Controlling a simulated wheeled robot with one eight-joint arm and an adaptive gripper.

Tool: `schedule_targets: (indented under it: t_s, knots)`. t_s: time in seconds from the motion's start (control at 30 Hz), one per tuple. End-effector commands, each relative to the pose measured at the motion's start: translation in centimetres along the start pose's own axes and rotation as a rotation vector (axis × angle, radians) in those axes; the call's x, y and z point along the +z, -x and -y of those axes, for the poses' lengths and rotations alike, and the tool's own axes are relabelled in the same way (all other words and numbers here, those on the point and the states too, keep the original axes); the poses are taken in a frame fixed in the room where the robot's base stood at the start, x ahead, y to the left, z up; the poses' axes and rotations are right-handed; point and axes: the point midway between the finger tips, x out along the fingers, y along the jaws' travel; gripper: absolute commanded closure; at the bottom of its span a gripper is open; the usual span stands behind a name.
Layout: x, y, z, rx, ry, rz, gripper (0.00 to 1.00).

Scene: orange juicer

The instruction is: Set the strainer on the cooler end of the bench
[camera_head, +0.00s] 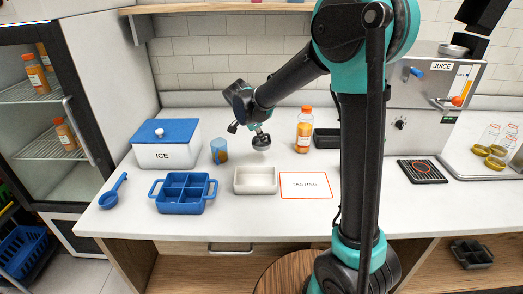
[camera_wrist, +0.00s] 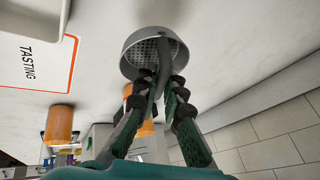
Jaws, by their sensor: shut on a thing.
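My gripper (camera_head: 257,130) is over the middle of the bench, towards the back wall. It is shut on the strainer (camera_head: 261,142), a small grey metal bowl held above the bench top. In the wrist view the strainer (camera_wrist: 138,62) shows its perforated inside, and its dark handle runs between my gripper's fingers (camera_wrist: 163,92). The bench (camera_head: 230,215) is white. At its left end stands the white ICE cooler (camera_head: 165,157) with a blue lid. A glass cabinet with bottles (camera_head: 35,115) stands left of the bench.
A glass of orange liquid (camera_head: 219,151) stands between cooler and gripper. A blue spoon (camera_head: 112,192), blue divided tray (camera_head: 184,193), pale tray (camera_head: 255,180) and TASTING card (camera_head: 306,186) lie in front. A juice bottle (camera_head: 304,130) stands right of the strainer.

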Motion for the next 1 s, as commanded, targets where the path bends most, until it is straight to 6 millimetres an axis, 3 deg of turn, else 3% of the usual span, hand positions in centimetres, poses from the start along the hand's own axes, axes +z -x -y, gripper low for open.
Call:
schedule_targets:
  t_s: [0.5,0.9,0.93,1.0]
  knots:
    - [2.4,-5.1,-1.7,0.0,0.0,0.0,1.0]
    - [2.7,-5.6,-1.9,0.0,0.0,0.0,1.0]
    - [2.7,-5.6,-1.9,0.0,0.0,0.0,0.89]
    - [2.7,-5.6,-1.9,0.0,0.0,0.0,0.8]
